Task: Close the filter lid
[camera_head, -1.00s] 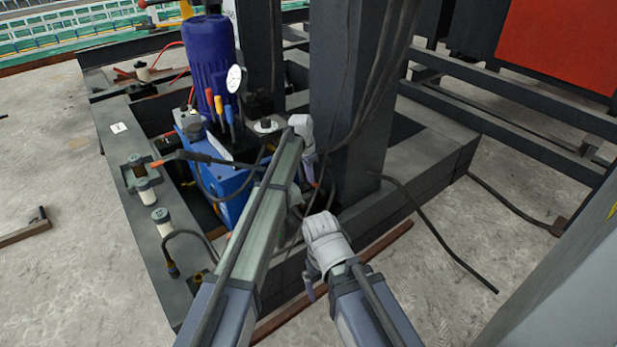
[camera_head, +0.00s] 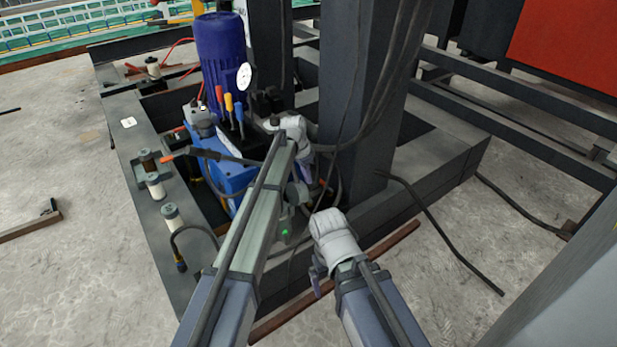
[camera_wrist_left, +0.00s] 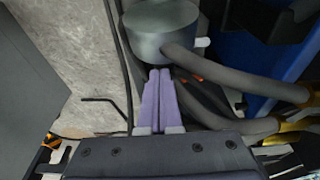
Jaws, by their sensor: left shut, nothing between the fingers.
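A grey cylindrical housing (camera_wrist_left: 160,30) with hoses at its right stands just beyond my left gripper (camera_wrist_left: 158,74) in the left wrist view. It looks like the filter, but I cannot make out a separate lid. The two purple fingers are shut together with nothing between them, their tips close below the cylinder; whether they touch it is unclear. In the head view, a grey-green round part (camera_head: 297,193) sits low between the pump unit and the dark post, partly hidden by my left arm. My right gripper (camera_head: 318,275) hangs lower, in front; its fingers are too small to read.
A thick dark post (camera_head: 355,100) rises behind to the right, with hanging cables. A black hose (camera_head: 440,240) lies on the open concrete floor at right.

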